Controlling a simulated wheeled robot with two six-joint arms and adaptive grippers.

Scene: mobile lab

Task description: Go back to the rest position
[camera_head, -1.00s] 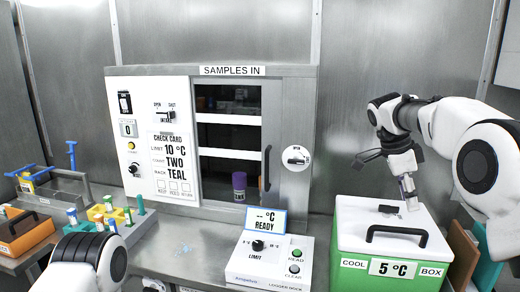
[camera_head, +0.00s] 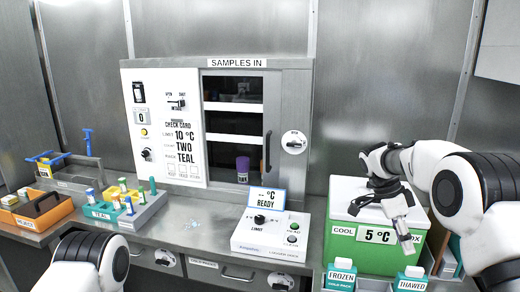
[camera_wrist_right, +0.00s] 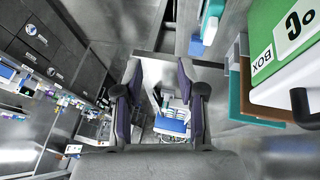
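My right gripper (camera_head: 408,243) hangs in front of the right part of the green cool box (camera_head: 345,250), pointing down, and hides part of its label and handle. In the right wrist view its two fingers (camera_wrist_right: 160,112) stand apart, with nothing held between them. The cool box shows at the top right there, beside the gripper. My left arm shows only as a white and black link at the bottom left of the head view; my left gripper is out of view.
The samples cabinet (camera_head: 290,90) stands at the back, with a purple-capped vial (camera_head: 242,168) at it. The logger (camera_head: 275,240) sits on the bench. A teal rack (camera_head: 150,212) and orange tray (camera_head: 22,222) are left. Frozen (camera_head: 341,282) and thawed (camera_head: 411,285) packs are at bottom right.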

